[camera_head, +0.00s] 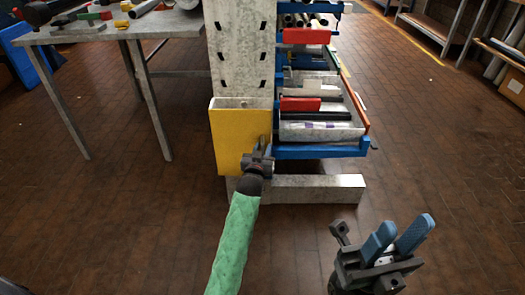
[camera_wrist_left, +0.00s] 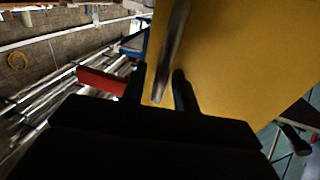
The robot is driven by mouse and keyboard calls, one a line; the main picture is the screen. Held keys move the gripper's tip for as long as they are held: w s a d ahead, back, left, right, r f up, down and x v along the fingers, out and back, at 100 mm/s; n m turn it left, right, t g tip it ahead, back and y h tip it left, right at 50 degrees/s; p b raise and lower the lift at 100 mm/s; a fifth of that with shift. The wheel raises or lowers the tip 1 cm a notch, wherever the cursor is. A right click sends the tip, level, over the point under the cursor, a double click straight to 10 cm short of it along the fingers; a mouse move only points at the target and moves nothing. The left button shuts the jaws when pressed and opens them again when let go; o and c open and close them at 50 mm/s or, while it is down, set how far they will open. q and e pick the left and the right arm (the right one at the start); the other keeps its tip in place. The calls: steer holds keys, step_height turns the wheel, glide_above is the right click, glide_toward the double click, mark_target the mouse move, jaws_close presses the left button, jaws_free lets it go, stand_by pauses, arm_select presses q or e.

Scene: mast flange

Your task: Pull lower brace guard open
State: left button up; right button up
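The lower brace guard is a yellow panel (camera_head: 232,140) low on the speckled grey mast in the head view. It also fills the upper right of the left wrist view (camera_wrist_left: 245,55). A thin metal handle (camera_wrist_left: 170,50) stands on its face. My left gripper (camera_head: 262,150), on the green-sleeved arm, is at the guard's right edge. In the left wrist view its dark fingers (camera_wrist_left: 160,85) are apart, one on each side of the handle, with yellow showing between. My right gripper (camera_head: 404,226) has blue fingers spread, empty, above the floor at lower right.
A rack (camera_head: 320,150) with blue edges, red blocks and metal tubes stands right of the mast. A grey foot beam (camera_head: 315,188) lies along the floor below it. A workbench (camera_head: 105,30) with tools is at left.

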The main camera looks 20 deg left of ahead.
arm_select(q)
steer(key=shift+c, duration=0.2)
jaws_close()
steer(key=shift+s, duration=0.1)
